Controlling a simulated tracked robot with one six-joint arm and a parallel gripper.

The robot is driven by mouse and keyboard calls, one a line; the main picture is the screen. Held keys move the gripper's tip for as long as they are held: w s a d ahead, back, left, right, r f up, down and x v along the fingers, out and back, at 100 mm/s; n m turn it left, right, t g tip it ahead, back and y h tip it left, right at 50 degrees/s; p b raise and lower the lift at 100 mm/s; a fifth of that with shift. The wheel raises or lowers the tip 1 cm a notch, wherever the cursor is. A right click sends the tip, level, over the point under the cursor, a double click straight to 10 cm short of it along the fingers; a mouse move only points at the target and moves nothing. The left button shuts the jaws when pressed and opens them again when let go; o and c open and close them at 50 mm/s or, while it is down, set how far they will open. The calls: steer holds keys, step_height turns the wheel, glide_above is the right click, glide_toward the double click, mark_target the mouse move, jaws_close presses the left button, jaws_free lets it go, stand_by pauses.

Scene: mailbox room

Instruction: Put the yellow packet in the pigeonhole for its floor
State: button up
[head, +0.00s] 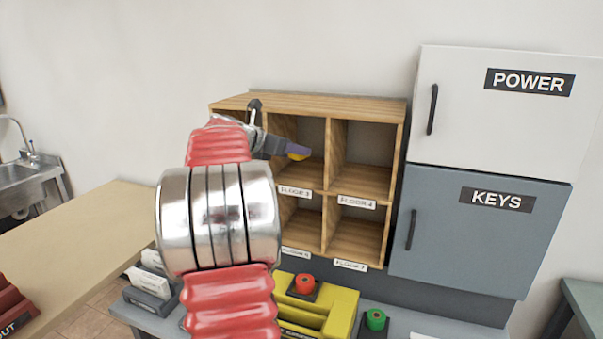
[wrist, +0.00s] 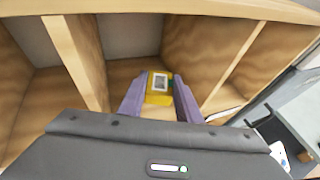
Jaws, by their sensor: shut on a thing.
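The yellow packet (wrist: 158,97) is held between the purple fingers of my gripper (wrist: 160,88) in the wrist view. A pale label with a dark print faces up on it, too small to read. In the head view, a bit of the yellow packet (head: 298,157) shows under my gripper (head: 299,150). The gripper is at the upper middle pigeonhole (head: 312,172), whose tag reads FLOOR 3. How far inside the packet is, I cannot tell. The wooden rack (head: 340,104) has further pigeonholes; the upper right one is tagged FLOOR 4. My arm hides the rack's left part.
A grey POWER and KEYS cabinet (head: 475,245) stands right of the rack. Wooden dividers (wrist: 85,55) flank the gripper.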

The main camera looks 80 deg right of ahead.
mark_target(296, 184)
steer(key=shift+f, duration=2)
steer(key=shift+f, duration=1.9)
steer(key=shift+f, duration=0.1)
steer(key=o, duration=1.2)
steer(key=shift+c, duration=0.2)
steer(key=v, duration=1.2)
